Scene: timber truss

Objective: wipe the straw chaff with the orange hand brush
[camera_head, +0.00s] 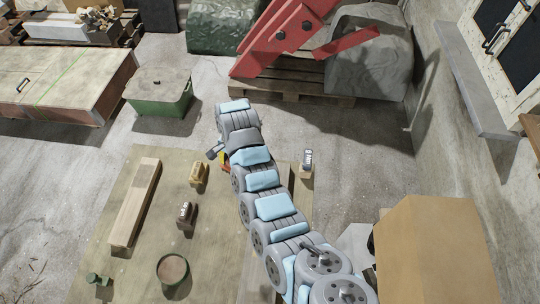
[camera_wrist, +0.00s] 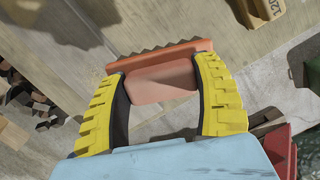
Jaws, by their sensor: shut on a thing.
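In the wrist view my gripper (camera_wrist: 160,82) has its two yellow ribbed fingers closed on the orange hand brush (camera_wrist: 164,76). The brush is a flat orange-red block with a wavy far edge, held between the fingers. In the head view my arm hides most of the gripper and brush; only a small orange and yellow patch shows beside the arm. I cannot make out the straw chaff for certain. Thin straw-like strands (camera_head: 25,268) lie on the floor at the lower left of the head view.

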